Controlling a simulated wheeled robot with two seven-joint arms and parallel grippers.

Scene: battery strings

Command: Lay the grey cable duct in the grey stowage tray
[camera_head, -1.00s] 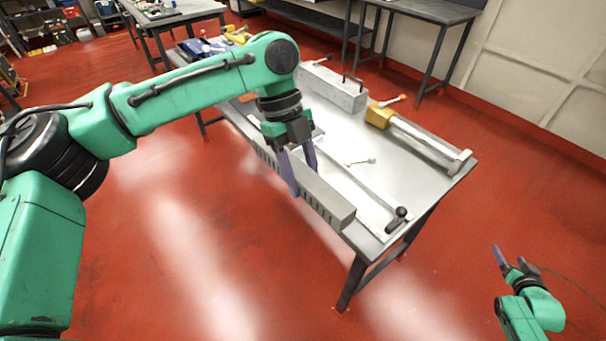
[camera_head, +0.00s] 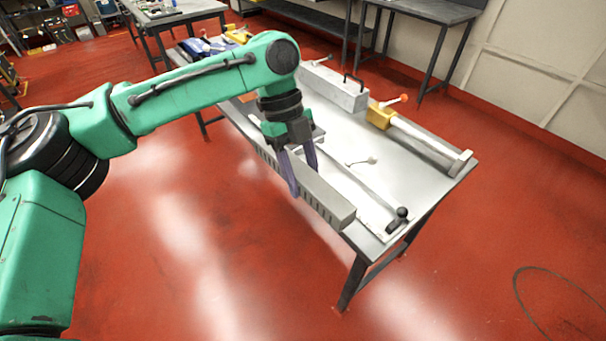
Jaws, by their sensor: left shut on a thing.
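The grey cable duct (camera_head: 330,200) is a long slotted bar along the table's near long edge. My left gripper (camera_head: 304,181) reaches down from above and is shut on the duct around its middle, one finger on the near side. The arm and gripper hide part of the duct. I cannot tell whether the duct touches the table. I cannot clearly make out the grey stowage tray. My right gripper is out of view.
The work table (camera_head: 400,165) carries a pale strip with a black knob (camera_head: 402,213), a yellow-ended bar (camera_head: 425,140) and a grey box with a black handle (camera_head: 335,86). Blue and yellow items lie at its far end. Red floor in front is open.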

